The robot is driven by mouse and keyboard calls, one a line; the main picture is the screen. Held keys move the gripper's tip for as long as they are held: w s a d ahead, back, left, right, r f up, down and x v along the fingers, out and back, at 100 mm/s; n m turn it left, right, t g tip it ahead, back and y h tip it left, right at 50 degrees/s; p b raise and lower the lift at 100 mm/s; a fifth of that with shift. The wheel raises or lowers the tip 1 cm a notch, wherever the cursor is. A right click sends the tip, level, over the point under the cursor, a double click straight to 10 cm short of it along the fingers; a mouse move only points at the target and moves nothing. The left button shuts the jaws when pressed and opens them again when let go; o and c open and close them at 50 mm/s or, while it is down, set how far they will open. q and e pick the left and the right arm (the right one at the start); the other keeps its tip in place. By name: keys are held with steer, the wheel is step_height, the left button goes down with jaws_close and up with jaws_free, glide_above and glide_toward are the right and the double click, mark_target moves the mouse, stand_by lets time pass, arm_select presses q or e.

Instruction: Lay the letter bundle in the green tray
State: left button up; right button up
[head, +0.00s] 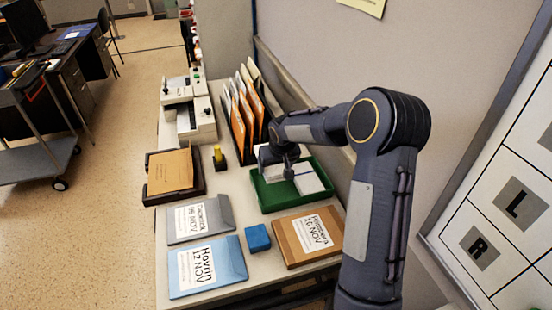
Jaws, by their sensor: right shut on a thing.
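The green tray (262,196) stands on the table towards the back right, below my right arm. Another white patch (266,156) shows to the left of the gripper, partly hidden by my arm. My left gripper is not in view.
A rack of upright folders (243,115) stands behind the tray. Labelled folders (207,267), a brown packet (308,238) and a blue block (257,238) lie in front. A yellow-topped stamp (219,157) and a dark tray with a brown envelope (171,170) are left.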

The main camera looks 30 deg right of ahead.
mark_target(281, 174)
steer(key=shift+w+d+r, duration=0.1)
steer(key=shift+d, duration=0.1)
step_height(281, 174, down, 9)
steer(key=b, duration=0.7)
steer(key=shift+f, duration=0.2)
steer(key=o, duration=1.1)
steer(key=shift+c, duration=0.2)
steer(key=shift+r, duration=0.1)
steer(key=v, duration=0.7)
steer(key=shift+s+r, duration=0.25)
steer(key=shift+r, duration=0.05)
